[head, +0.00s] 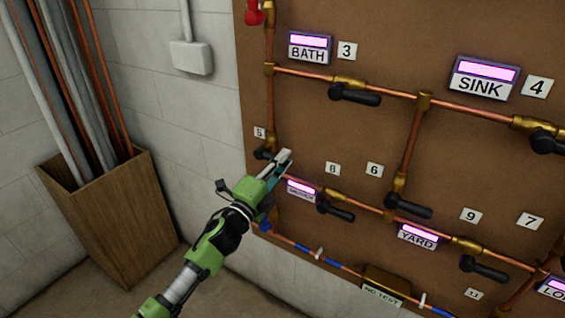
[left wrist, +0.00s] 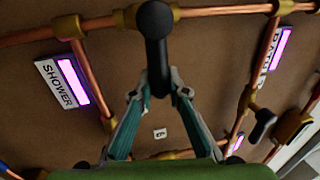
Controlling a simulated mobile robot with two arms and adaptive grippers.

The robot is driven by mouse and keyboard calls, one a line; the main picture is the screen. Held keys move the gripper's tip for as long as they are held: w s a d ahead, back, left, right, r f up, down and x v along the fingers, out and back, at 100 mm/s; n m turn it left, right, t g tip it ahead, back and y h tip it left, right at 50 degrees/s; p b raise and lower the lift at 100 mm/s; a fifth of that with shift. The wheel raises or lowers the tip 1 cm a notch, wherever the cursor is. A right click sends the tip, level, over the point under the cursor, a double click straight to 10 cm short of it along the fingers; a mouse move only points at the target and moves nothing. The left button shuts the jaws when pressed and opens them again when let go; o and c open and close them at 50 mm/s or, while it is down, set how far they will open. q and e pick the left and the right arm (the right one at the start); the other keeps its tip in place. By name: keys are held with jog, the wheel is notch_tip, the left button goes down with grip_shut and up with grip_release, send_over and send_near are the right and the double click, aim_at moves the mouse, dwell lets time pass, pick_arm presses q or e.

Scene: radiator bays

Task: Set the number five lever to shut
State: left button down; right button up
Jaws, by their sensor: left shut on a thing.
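The number five lever (head: 263,153) is a black handle on the copper pipe at the left of the brown board, just below the white 5 tag (head: 259,132). My left gripper (head: 283,158) reaches it from below and hides most of its handle. In the left wrist view, the fingers of my left gripper (left wrist: 160,80) are closed around the black lever handle (left wrist: 157,45). There the handle appears to lie across the copper pipe (left wrist: 215,12) behind it. My right gripper does not show.
Other black levers sit close by, one under the 8 tag (head: 336,211) and one under the 6 tag (head: 408,206). A lit sign (head: 301,189) is just below my gripper. A wooden bin (head: 115,215) of pipes stands at the left.

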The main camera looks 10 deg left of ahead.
pick_arm(q)
jog(key=shift+f, duration=0.15)
jog(key=c, duration=1.9)
grip_release()
jog(key=v, duration=1.2)
